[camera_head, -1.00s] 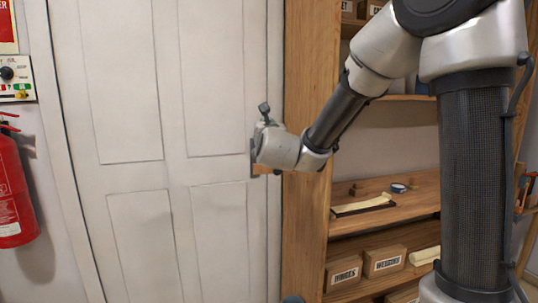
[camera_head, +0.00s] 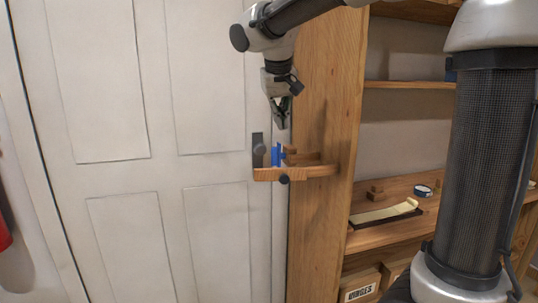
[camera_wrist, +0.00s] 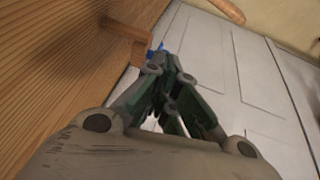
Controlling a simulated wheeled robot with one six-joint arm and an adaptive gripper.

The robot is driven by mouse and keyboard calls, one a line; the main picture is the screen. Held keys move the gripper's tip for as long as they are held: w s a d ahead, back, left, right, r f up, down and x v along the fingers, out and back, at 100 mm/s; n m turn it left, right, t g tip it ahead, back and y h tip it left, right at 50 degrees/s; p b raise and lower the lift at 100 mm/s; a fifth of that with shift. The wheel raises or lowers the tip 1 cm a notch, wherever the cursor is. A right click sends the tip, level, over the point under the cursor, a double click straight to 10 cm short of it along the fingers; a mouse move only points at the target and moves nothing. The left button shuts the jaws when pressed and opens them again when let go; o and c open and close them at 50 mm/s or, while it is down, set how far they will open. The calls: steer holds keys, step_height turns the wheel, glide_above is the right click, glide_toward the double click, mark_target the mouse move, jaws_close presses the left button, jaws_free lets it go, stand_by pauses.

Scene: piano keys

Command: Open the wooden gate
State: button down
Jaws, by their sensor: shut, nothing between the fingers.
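A small wooden gate (camera_head: 312,172) shows in the head view as a flat wooden bar reaching from the wooden post to the white door's edge. A dark round knob (camera_head: 284,180) sits on its front. Behind it are a blue piece (camera_head: 276,156) and a dark plate with a knob (camera_head: 258,150) on the door. My gripper (camera_head: 281,122) points down, shut and empty, just above the blue piece and apart from the bar. In the wrist view my gripper's fingers (camera_wrist: 172,62) converge near the blue piece (camera_wrist: 159,47) and a wooden bracket (camera_wrist: 128,42).
The white door (camera_head: 215,165) fills the left. The wooden post (camera_head: 322,100) stands beside my gripper, close in the wrist view too. Shelves to its right hold a pale strip on a dark base (camera_head: 384,213), a tape roll (camera_head: 423,191) and boxes (camera_head: 361,288).

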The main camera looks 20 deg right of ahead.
mark_target(281, 177)
step_height(281, 177, down, 11)
steer(key=s+a+m+y, duration=0.1)
steer(key=s+a+m, duration=0.1)
steer(key=shift+a+g, duration=0.15)
steer(key=shift+g, duration=0.25)
stand_by(0.4)
